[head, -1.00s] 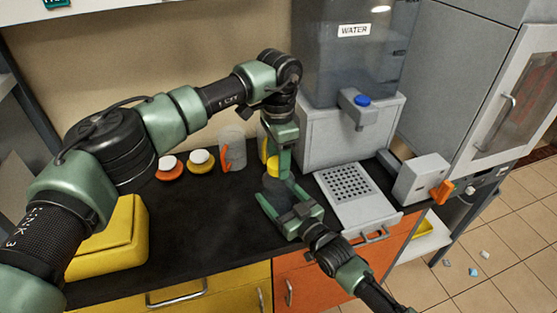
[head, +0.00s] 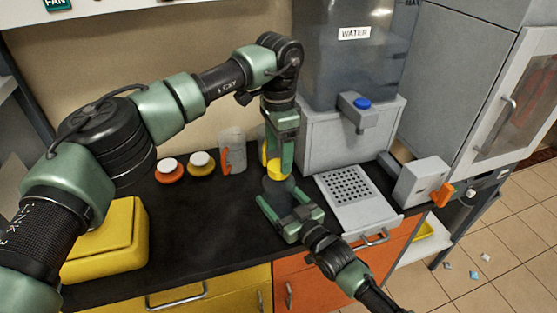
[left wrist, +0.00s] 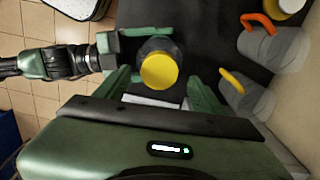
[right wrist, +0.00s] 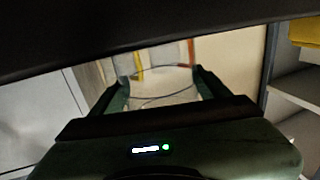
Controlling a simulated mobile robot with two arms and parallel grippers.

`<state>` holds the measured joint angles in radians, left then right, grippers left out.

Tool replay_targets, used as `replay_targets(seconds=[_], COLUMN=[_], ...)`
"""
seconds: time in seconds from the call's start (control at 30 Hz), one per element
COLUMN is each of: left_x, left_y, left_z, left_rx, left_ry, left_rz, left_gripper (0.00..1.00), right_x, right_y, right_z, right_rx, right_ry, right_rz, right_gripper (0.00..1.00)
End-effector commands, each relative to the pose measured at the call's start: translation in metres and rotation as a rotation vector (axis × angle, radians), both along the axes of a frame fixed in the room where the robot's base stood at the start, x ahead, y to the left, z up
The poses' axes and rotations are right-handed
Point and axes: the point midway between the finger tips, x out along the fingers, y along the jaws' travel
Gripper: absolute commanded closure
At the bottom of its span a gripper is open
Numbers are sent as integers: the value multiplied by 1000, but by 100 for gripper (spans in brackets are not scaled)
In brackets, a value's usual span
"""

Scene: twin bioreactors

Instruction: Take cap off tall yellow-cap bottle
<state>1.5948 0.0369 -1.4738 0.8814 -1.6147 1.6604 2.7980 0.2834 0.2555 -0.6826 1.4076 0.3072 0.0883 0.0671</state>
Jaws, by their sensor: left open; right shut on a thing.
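The tall bottle (head: 279,188) is clear and dark-looking and stands upright at the counter's front part. Its yellow cap (head: 273,169) shows at the top; it also shows from above in the left wrist view (left wrist: 159,71). My left gripper (head: 280,155) points down over the cap, open, with its fingers on either side of it; in the left wrist view the cap lies between and beyond the fingertips. My right gripper (head: 284,207) is shut on the bottle's body from the front; the clear body shows between its fingers in the right wrist view (right wrist: 162,88).
Behind stand a clear jug with an orange handle (head: 233,152) and jars with orange (head: 169,170) and yellow (head: 202,164) bands. A yellow box (head: 105,240) sits left. The water dispenser (head: 345,130) and a perforated tray (head: 351,186) are close on the right.

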Motion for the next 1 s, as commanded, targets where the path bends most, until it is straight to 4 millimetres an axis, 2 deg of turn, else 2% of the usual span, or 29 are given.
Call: replay_targets(seconds=[0.07,0.2,0.37,1.0], left_x=[0,0,0,0], left_y=[0,0,0,0], left_z=[7,9,11,27], left_rx=[0,1,1,1], left_ry=[-1,0,0,0], left_rz=[-1,-41,-259,-1821], left_gripper=[35,35,35,35], right_x=[0,0,0,0], right_y=[0,0,0,0], right_z=[-1,-1,0,0], right_rx=[-1,-1,-1,-1], right_ry=[1,1,1,1], right_rz=[0,0,0,0], right_gripper=[100,100,100,100])
